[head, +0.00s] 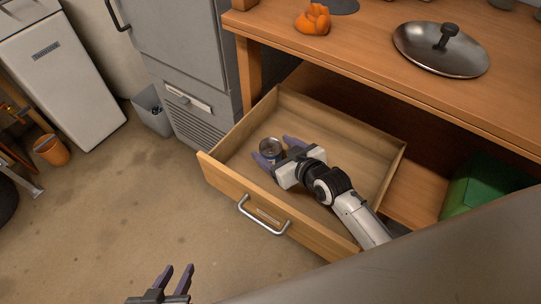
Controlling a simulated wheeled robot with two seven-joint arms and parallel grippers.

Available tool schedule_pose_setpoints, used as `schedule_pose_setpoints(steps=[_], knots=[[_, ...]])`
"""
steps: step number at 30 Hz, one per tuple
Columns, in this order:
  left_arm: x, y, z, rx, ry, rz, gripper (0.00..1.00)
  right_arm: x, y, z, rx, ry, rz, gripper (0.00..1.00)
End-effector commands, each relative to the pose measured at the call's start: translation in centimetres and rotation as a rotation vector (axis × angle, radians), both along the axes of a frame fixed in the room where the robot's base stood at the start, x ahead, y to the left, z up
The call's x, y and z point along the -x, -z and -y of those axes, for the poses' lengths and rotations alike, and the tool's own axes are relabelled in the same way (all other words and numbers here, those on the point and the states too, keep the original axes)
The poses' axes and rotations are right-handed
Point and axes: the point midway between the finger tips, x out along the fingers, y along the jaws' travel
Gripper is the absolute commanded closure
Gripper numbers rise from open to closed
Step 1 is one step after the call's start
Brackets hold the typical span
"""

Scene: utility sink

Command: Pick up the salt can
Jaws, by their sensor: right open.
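A small round can (271,147) with a metallic top stands inside the open wooden drawer (330,118), toward its left side; its label is too small to read. My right gripper (277,153) reaches into the drawer from the right. Its purple fingers are open, one on each side of the can, and part of the can's lower side is hidden. I cannot tell whether the fingers touch it. My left gripper (178,280) is at the bottom edge of the view, open and empty above the floor.
A wooden counter (370,65) stands above the drawer, holding a metal lid (441,52) and an orange object (313,19). The drawer's front has a metal handle (263,217). A green box (487,184) sits at the right. The floor at left is mostly clear.

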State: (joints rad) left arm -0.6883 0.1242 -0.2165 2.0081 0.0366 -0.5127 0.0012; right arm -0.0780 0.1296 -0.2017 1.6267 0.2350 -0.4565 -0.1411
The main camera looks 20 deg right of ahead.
Motion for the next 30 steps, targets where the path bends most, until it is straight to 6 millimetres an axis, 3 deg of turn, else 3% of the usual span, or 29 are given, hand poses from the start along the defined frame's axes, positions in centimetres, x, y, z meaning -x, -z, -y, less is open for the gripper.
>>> schedule_pose_setpoints(steps=[8,15,18,25,30], knots=[[0.0,0.1,0.0,0.001,0.000,0.000,0.69,-0.3,0.2,-0.1,0.000,0.000,0.000,0.28],[0.0,0.1,0.0,0.000,0.001,-0.001,0.69,-0.3,0.2,-0.1,0.000,0.000,-0.001,0.69],[0.0,0.1,-0.1,-0.001,0.002,-0.001,0.69,-0.4,0.0,-0.1,0.000,0.001,0.003,0.82],[0.1,0.0,-0.1,-0.003,0.003,-0.001,0.69,-0.4,-0.3,-0.1,0.000,0.000,0.004,0.82],[0.1,-0.8,-0.2,-0.005,0.004,-0.001,0.69,-0.4,-2.8,-0.1,0.000,0.000,0.007,0.82]])
